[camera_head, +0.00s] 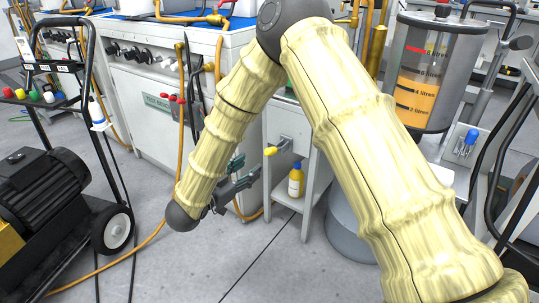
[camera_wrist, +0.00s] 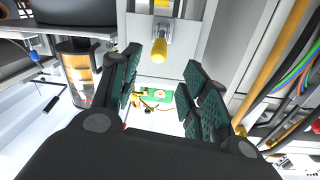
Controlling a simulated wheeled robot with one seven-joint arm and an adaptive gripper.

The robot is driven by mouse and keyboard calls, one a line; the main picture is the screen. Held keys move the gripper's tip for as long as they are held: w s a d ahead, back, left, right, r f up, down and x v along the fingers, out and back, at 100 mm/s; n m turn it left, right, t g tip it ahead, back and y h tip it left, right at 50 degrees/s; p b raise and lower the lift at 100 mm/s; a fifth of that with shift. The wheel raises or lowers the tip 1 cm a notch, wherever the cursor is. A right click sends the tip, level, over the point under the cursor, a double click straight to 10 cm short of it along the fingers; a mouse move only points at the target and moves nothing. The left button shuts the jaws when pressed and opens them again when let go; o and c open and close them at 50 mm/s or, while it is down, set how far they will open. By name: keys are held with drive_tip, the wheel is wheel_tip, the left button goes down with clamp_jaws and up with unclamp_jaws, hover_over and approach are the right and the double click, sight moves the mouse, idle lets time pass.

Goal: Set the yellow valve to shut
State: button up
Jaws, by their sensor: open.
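The yellow valve (camera_head: 270,151) shows in the head view as a small yellow-tipped handle. It points left from a grey fitting on the side panel of the white bench. In the wrist view the yellow valve (camera_wrist: 159,48) is at the top centre, its tip towards the camera. My gripper (camera_head: 247,168) is open and empty, just left of and slightly below the handle, apart from it. In the wrist view the green-padded fingers of my gripper (camera_wrist: 160,78) are spread, with the handle beyond their tips. My forearm hides part of the bench.
A yellow bottle with a blue cap (camera_head: 296,180) stands on a low shelf (camera_head: 300,203) below the valve. An orange hose (camera_head: 181,140) hangs near my forearm. A wheeled black motor unit (camera_head: 50,195) stands at the left. The floor between is mostly open.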

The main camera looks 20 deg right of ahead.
sight(267, 154)
drive_tip(key=b+x, duration=0.4)
drive_tip(key=x, duration=0.5)
drive_tip(key=shift+w+d, duration=0.2)
drive_tip(key=shift+d, duration=0.1)
drive_tip(key=shift+w+d+r+b, duration=0.15)
drive_tip(key=shift+w+d+b, duration=0.15)
drive_tip(key=shift+d, duration=0.1)
clamp_jaws()
